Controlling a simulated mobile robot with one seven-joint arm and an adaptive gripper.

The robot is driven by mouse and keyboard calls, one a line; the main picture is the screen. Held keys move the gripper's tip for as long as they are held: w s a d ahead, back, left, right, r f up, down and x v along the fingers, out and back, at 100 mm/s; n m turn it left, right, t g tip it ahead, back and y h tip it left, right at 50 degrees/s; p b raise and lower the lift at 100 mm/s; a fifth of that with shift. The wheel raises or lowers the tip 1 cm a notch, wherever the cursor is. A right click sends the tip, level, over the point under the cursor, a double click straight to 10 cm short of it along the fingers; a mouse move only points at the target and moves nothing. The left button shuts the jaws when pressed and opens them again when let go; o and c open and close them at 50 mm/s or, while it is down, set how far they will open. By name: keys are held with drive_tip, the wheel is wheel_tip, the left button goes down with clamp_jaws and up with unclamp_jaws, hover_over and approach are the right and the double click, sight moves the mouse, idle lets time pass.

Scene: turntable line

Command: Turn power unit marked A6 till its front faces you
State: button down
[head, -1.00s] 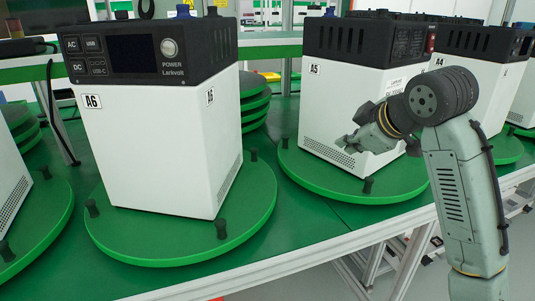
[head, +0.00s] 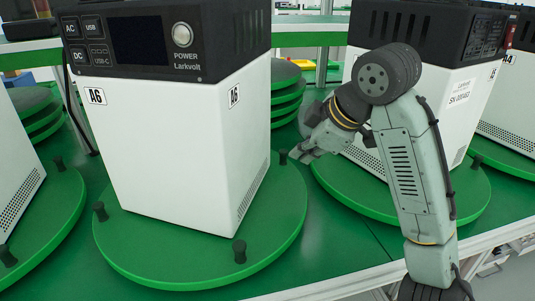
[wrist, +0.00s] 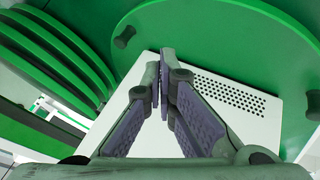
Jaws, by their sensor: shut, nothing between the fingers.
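The power unit marked A6 (head: 165,135) stands upright on a round green turntable (head: 150,262) with dark pegs on its rim. Its black top front, with a screen, AC, USB and DC sockets and a POWER button, shows toward the camera, angled slightly left. An A6 label is on each of two visible white faces. My gripper (head: 304,152) is to the right of the A6 unit, apart from it, in front of the neighbouring unit. In the wrist view my gripper (wrist: 165,75) is shut and empty, over a white vented face (wrist: 235,112) and a green disc (wrist: 215,35).
A neighbouring power unit (head: 455,105) stands on its own turntable (head: 470,205) behind my arm. Another unit (head: 12,170) is at the left edge. Stacked green discs (head: 286,92) stand behind A6. The table's front edge (head: 330,285) runs below.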

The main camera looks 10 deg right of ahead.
drive_tip(key=x, duration=1)
drive_tip(key=shift+s+d, duration=0.1)
drive_tip(key=shift+s, duration=0.05)
drive_tip(key=shift+w+d+r+p, duration=0.1)
drive_tip(key=shift+w+d+p, duration=0.15)
drive_tip(key=shift+w, duration=0.35)
drive_tip(key=shift+w+d+p, duration=0.2)
drive_tip(key=shift+w+p, duration=0.05)
drive_tip(key=shift+w, duration=0.35)
drive_tip(key=shift+w+d, duration=0.25)
drive_tip(key=shift+w, duration=0.45)
drive_tip(key=shift+w, duration=0.1)
